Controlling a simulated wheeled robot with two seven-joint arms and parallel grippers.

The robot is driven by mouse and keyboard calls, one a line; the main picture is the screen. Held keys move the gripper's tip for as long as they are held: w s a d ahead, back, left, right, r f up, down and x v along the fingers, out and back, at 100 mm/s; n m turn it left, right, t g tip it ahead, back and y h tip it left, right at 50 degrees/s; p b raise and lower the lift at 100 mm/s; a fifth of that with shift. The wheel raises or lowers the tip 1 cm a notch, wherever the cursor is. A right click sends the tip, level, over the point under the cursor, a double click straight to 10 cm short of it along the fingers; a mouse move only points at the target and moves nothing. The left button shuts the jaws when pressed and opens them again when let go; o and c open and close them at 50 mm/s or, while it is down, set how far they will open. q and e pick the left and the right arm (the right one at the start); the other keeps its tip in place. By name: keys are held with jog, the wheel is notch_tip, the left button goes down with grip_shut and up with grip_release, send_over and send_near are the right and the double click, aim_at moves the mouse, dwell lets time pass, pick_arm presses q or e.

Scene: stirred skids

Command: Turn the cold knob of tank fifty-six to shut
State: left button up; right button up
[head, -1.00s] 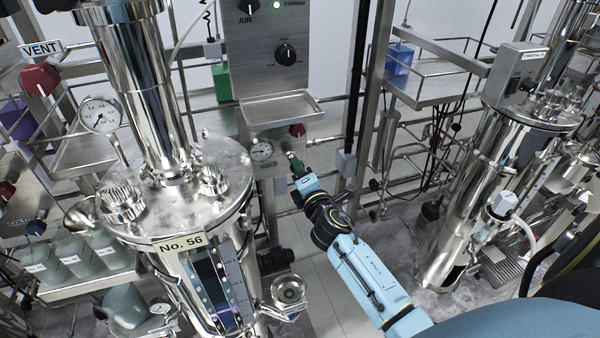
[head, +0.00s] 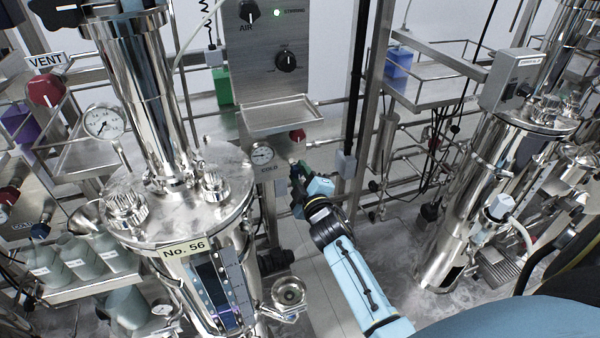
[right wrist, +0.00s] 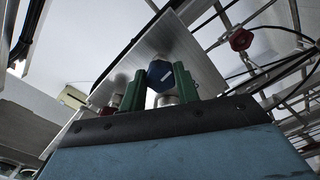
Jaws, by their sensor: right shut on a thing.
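Tank fifty-six is a polished steel vessel (head: 140,215) with a "No. 56" plate (head: 188,248), at left in the head view. A panel beside it bears a "COLD" label (head: 268,168) below a round gauge (head: 262,155). The cold knob (right wrist: 160,75) is blue with a slanting white mark, seen in the right wrist view. My right gripper (head: 296,172) is at the panel just right of that label. Its green fingers (right wrist: 158,84) are shut on the knob, one on each side. In the head view the gripper mostly hides the knob. My left gripper is not in view.
A red knob (head: 297,136) sits just above my right gripper, under a small steel shelf (head: 283,115). An upright post and pipes stand close to the right. Another steel tank (head: 475,190) stands further right.

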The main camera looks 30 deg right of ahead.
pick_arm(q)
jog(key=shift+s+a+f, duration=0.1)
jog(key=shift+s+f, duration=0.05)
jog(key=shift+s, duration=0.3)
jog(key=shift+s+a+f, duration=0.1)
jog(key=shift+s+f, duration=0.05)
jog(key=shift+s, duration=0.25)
pick_arm(e)
jog(key=shift+a+m, duration=0.1)
jog(key=shift+m, duration=0.8)
jog(key=o, duration=1)
jog(key=shift+s, duration=0.1)
jog(key=shift+s+p, duration=0.25)
jog(key=shift+p, duration=0.1)
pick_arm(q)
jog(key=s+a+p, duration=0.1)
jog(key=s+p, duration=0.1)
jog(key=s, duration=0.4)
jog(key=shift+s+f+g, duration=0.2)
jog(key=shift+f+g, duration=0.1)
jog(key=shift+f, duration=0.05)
pick_arm(e)
jog(key=v, duration=1.2)
jog(key=shift+s, duration=0.4)
